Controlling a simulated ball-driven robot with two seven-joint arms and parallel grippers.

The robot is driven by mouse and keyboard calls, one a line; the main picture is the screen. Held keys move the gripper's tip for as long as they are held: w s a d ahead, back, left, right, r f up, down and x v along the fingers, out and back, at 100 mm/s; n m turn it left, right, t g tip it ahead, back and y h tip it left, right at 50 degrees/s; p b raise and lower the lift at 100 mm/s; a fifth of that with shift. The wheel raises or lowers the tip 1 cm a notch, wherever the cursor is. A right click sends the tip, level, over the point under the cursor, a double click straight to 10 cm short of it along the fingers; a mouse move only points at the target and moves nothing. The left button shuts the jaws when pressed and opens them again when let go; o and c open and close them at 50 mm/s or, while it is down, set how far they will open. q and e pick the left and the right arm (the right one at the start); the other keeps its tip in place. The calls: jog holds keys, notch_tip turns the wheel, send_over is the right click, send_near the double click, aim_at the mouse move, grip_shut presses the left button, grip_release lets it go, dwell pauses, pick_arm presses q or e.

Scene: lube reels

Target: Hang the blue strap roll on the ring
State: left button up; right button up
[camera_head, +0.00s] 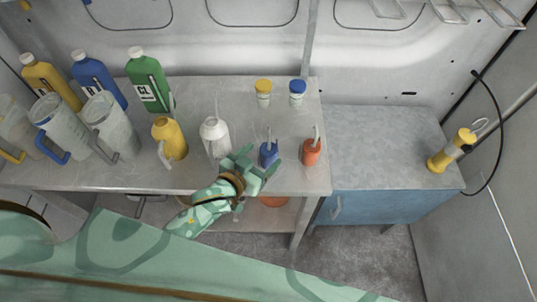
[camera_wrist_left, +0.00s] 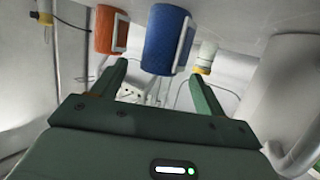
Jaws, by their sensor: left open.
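The blue strap roll (camera_head: 268,154), a small cylinder with a pale handle-like strip, stands on the metal bench near its front edge. It also shows in the left wrist view (camera_wrist_left: 166,40), beyond and between the open fingers. My left gripper (camera_head: 259,165) is open and empty, just in front of the roll and partly hiding its lower part. In the left wrist view the fingers (camera_wrist_left: 158,88) are apart and not closed on it. My right gripper is not in view.
An orange roll (camera_head: 312,152) stands close to the right of the blue one. A white jug (camera_head: 214,135) and a yellow jug (camera_head: 169,138) stand to its left. Two capped jars (camera_head: 263,92) are behind. The cabinet top (camera_head: 385,135) is mostly free.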

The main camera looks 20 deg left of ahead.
aim_at(263, 156)
pick_arm(q)
jog(key=x, duration=0.4)
jog(key=shift+w+f+b, duration=0.2)
jog(key=shift+f+b, duration=0.1)
jog(key=shift+s, duration=0.1)
jog(key=c, duration=1.2)
jog(key=shift+r, duration=0.15)
